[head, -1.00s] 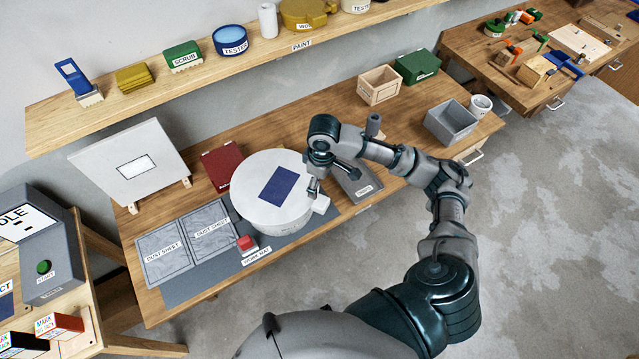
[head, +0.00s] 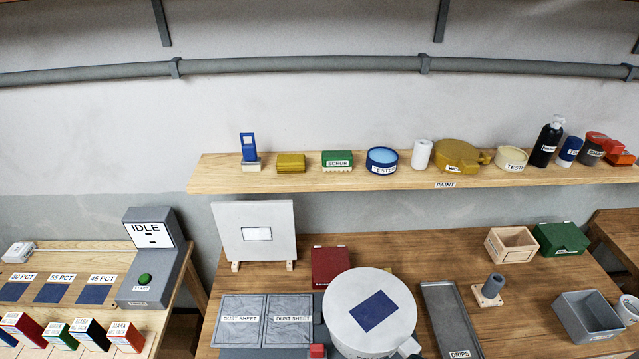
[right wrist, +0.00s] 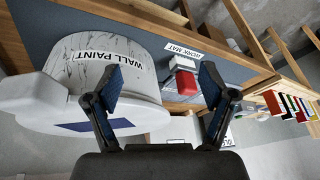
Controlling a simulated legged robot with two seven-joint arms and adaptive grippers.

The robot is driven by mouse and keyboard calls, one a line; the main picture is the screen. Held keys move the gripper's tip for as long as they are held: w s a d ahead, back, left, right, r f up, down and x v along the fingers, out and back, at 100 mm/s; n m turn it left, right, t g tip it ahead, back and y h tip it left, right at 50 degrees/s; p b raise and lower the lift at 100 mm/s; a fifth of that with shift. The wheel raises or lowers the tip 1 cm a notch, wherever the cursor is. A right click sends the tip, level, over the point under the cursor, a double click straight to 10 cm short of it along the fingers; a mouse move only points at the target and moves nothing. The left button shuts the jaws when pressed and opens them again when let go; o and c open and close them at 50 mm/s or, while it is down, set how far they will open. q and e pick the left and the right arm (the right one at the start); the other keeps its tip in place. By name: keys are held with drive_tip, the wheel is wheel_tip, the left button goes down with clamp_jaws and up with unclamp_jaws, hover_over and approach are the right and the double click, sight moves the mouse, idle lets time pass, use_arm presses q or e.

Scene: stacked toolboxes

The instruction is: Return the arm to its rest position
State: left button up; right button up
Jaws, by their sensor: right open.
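My right gripper (right wrist: 158,100) shows in the right wrist view with its two fingers spread apart and nothing between them. A white round container labelled WALL PAINT (right wrist: 60,60) with a blue square on its lid is beside the left finger in that view. The same container (head: 345,300) stands on the wooden workbench in the head view. Neither arm shows in the head view now. My left gripper is in no current view.
A red-topped block (head: 317,351) sits by the container, and shows in the wrist view (right wrist: 183,85) beyond the fingers. A grey DRIPS tray (head: 448,315), a grey bin (head: 580,312) and a wooden crate (head: 511,244) stand to the right. A loaded shelf (head: 400,181) runs above the bench.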

drive_tip(key=s+d+f+m+h, duration=0.4)
drive_tip(key=s+d, duration=0.3)
drive_tip(key=s, duration=0.4)
wheel_tip(320, 180, down, 34)
drive_tip(key=s+g+y+b, duration=0.1)
drive_tip(key=s+b, duration=0.2)
drive_tip(key=b, duration=0.3)
drive_tip(key=s+d+f+g+b, duration=0.1)
drive_tip(key=s+d+f+b, duration=0.2)
drive_tip(key=s+f, duration=1.4)
drive_tip(key=shift+f, duration=0.8)
